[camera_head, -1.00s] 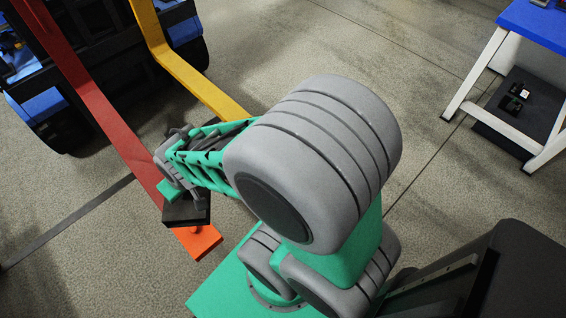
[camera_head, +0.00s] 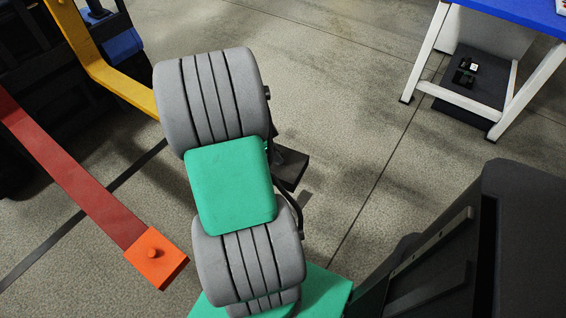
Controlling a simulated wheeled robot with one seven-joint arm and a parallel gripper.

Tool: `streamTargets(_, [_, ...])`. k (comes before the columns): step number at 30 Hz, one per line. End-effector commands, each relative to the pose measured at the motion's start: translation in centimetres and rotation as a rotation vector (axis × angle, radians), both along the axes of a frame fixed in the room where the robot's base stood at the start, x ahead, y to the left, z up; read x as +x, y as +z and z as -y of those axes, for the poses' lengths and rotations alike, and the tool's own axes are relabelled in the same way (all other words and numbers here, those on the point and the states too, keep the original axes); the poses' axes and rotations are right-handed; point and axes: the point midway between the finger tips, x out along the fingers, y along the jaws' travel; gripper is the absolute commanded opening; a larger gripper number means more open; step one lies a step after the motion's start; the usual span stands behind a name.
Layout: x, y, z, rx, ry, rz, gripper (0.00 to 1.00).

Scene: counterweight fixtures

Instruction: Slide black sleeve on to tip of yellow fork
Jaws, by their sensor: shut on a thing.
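The yellow fork (camera_head: 108,78) comes down from the vehicle at the upper left and bends toward the middle. Its tip end is hidden behind my grey and green arm. The black sleeve (camera_head: 291,168) shows just right of my arm, above the floor and apart from the visible part of the yellow fork. My gripper (camera_head: 275,150) is mostly hidden behind the arm; only a small dark part shows beside the sleeve. It is shut on the black sleeve.
A red fork (camera_head: 70,172) ends at the lower left in an orange tip (camera_head: 156,258) with a peg. A blue-topped table (camera_head: 515,18) with white legs and a dark lower shelf (camera_head: 470,98) stands at the upper right. The floor between is clear.

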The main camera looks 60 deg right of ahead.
Motion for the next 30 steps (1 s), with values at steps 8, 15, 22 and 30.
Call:
streamTargets(8, [-2.4,-1.3,1.2,-0.001,-0.164,0.001,0.00])
streamTargets(15, [-2.4,-4.0,1.2,0.000,-0.159,0.000,0.00])
streamTargets(22, [-2.4,-7.3,1.2,0.001,-0.158,0.001,0.00])
streamTargets(30, [-2.4,-11.0,1.2,0.001,-0.157,0.001,0.00])
